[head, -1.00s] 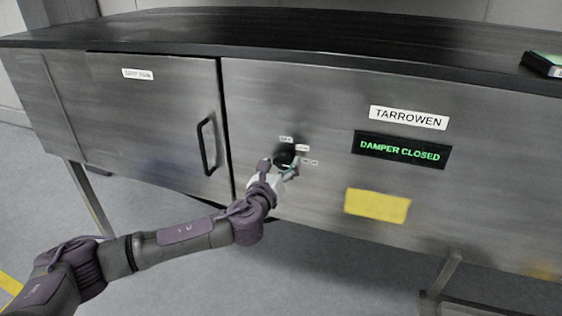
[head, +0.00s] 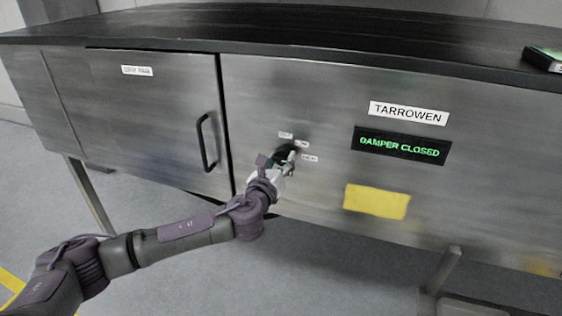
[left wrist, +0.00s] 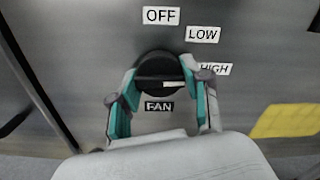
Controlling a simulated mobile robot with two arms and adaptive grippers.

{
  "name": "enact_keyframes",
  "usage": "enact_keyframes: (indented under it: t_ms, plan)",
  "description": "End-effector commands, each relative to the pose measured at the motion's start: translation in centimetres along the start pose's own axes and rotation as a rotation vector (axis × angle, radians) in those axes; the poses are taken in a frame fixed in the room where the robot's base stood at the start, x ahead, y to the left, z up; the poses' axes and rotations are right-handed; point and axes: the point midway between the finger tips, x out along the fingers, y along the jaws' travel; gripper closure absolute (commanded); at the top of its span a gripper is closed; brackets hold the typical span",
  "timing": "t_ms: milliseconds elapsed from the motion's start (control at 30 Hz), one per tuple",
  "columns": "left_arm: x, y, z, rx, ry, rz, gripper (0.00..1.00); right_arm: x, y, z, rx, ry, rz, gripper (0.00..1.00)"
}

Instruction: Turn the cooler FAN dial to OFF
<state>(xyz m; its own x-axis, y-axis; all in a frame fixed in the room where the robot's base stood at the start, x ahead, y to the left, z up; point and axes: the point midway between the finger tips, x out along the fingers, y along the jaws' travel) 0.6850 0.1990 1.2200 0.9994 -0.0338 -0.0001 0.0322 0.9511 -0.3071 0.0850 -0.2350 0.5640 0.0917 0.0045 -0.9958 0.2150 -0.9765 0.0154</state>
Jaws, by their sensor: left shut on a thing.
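The FAN dial (left wrist: 158,70) is a round black knob on the steel cabinet front, above a black FAN label (left wrist: 159,106). White labels OFF (left wrist: 161,16), LOW (left wrist: 202,34) and HIGH (left wrist: 214,69) run from its top round to its right. Its white pointer mark (left wrist: 173,84) is right of the dial's middle, towards the HIGH side. My left gripper (left wrist: 160,80) is shut on the dial, one teal-padded finger on each side. In the head view, my left gripper (head: 279,164) largely hides the dial. My right gripper is not in view.
Left of the dial is a cabinet door with a black handle (head: 207,142). To the right are a TARROWEN plate (head: 408,113), a display (head: 401,146) reading DAMPER CLOSED and a yellow plate (head: 376,201). The black countertop (head: 300,30) overhangs above.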

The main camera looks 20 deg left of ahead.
Motion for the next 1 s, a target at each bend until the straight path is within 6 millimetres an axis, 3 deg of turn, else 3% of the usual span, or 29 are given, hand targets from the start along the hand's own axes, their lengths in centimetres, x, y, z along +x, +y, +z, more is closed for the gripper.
enact_keyframes:
  t_ms: [1000]
  plan:
    - [0.0, 0.0, -0.2, -0.891, 0.000, 0.001, 0.87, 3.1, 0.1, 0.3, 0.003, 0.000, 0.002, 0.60]
